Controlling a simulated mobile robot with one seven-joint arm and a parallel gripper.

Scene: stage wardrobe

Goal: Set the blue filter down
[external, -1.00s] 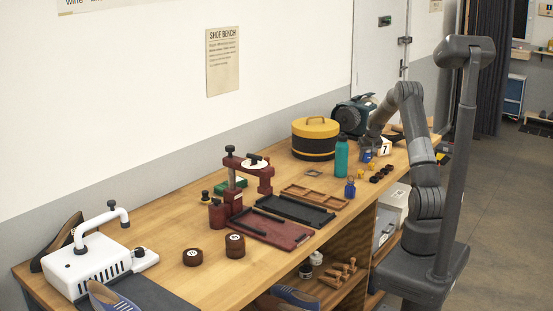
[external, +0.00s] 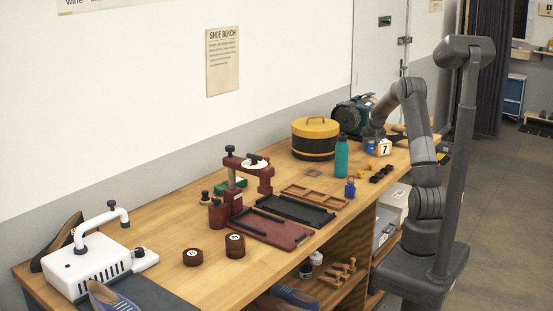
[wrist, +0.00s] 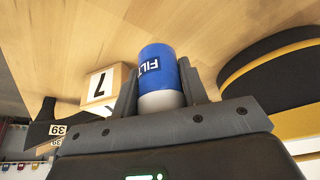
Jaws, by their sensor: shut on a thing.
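In the wrist view the blue filter (wrist: 157,70) is a blue cylinder with a white end and white lettering that starts "FILT". It sits between the two fingers of my gripper (wrist: 157,85), which is shut on it. Pale wood of the bench fills the view beyond it; whether the filter touches the wood I cannot tell. In the external view my arm's end is at the far part of the wooden bench (external: 205,262), behind the teal bottle (external: 341,157).
A white block marked 7 (external: 384,148) is close to my gripper and also shows left of it in the wrist view (wrist: 100,84). A yellow-and-black round box (external: 314,140) stands to the left. Small dark pieces (external: 381,174) and a small blue container (external: 350,188) stand nearer the front edge.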

